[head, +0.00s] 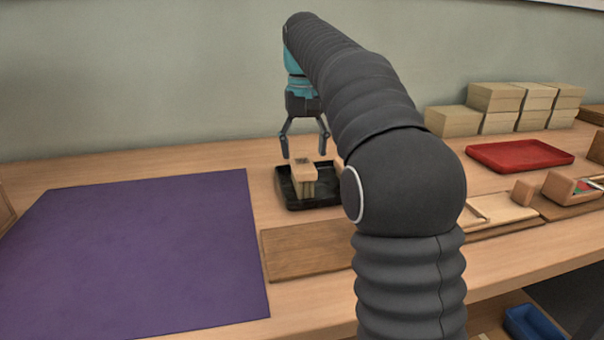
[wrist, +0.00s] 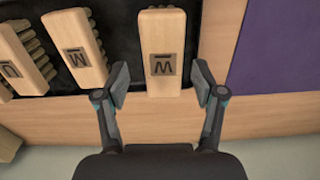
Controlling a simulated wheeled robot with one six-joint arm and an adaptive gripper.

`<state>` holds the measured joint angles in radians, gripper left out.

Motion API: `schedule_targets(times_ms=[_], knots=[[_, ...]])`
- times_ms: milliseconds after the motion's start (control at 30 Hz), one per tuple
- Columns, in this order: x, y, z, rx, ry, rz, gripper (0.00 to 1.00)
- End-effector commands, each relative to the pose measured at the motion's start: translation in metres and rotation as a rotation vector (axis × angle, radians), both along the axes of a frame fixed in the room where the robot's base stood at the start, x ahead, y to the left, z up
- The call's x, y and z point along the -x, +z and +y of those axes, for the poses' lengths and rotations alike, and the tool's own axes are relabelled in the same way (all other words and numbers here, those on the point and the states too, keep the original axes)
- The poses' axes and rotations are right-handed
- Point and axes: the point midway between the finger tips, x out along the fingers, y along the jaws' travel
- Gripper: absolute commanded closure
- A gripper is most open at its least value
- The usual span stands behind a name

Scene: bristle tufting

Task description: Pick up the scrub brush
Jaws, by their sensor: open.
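Several wooden scrub brushes with pale bristles lie side by side in a black tray (head: 322,198). My gripper (head: 305,155) is open and points down over the tray, just above a brush (head: 303,172). In the wrist view my gripper (wrist: 162,88) has one finger on each side of the near end of a wooden brush block (wrist: 163,32) with a dark W-like mark. Gaps show between both fingers and the block. Two more marked brushes (wrist: 78,48) (wrist: 22,58) lie to its left. My arm hides the tray's right part in the head view.
A purple mat (head: 140,250) covers the left of the table. A brown board (head: 305,250) lies in front of the tray. The wall is close behind.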

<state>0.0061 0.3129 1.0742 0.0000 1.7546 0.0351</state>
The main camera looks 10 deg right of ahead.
Motion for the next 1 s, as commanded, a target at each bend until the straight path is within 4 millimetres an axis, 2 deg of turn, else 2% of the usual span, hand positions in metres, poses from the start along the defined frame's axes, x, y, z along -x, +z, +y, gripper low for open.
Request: schedule_targets(times_ms=[100,367,633,967,1000], knots=[[0.0,-0.013,0.0,0.0,0.0,0.001,0.31],[0.0,-0.028,0.001,0.0,0.0,0.002,0.31],[-0.002,-0.064,0.003,0.0,0.0,0.003,0.31],[-0.002,-0.071,0.003,0.0,0.0,0.0,0.31],[-0.002,-0.071,0.003,0.0,0.0,0.0,0.39]])
